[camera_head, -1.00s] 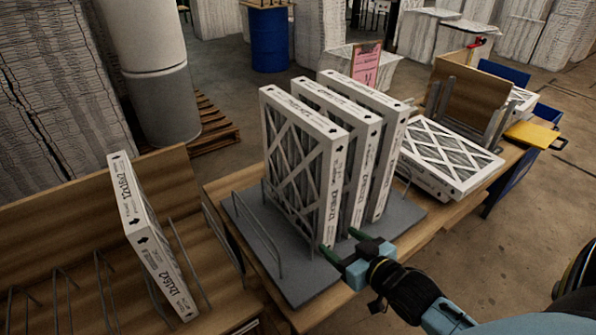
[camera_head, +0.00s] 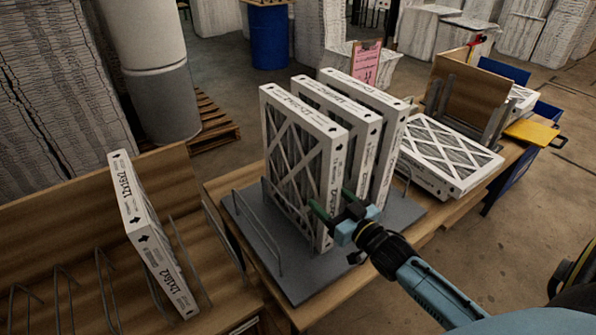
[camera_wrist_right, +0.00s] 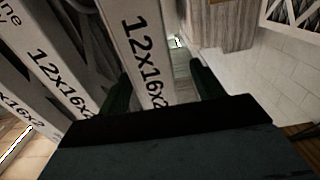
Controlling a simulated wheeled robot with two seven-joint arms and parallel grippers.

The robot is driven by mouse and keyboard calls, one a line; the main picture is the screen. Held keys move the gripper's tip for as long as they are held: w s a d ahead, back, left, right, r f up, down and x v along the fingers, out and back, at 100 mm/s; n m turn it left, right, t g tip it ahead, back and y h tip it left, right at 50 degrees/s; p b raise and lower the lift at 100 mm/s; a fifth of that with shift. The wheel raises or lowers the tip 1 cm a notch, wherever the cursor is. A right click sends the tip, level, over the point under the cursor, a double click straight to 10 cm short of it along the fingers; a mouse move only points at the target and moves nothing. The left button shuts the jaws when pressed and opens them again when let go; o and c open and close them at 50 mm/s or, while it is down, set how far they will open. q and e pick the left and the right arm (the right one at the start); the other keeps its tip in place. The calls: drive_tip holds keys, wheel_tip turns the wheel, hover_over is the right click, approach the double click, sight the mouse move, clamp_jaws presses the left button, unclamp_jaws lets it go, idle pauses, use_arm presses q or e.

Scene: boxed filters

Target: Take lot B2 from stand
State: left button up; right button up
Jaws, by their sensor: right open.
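Three white-framed boxed filters stand upright in a row on the grey stand (camera_head: 310,280): a left one (camera_head: 300,150), a middle one (camera_head: 362,150) and a right one (camera_head: 392,140). No B2 mark can be read on them. My right gripper (camera_head: 333,204) is open at the near edge of the left filter, one finger on each side. In the right wrist view, a filter edge marked 12x16x2 (camera_wrist_right: 145,45) lies between the open fingers (camera_wrist_right: 162,90), with two more edges to its left. My left gripper is not in view.
A single filter (camera_head: 150,235) leans in a wire rack on the left wooden bench. Filters lie flat (camera_head: 452,155) right of the stand, near a pink sign (camera_head: 366,65) and a yellow piece (camera_head: 532,132). Thin wire guides rise from the stand's left side.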

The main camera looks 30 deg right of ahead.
sight(298, 172)
drive_tip(key=shift+w+d, duration=0.15)
drive_tip(key=shift+w, duration=2.55)
drive_tip(key=c, duration=1.2)
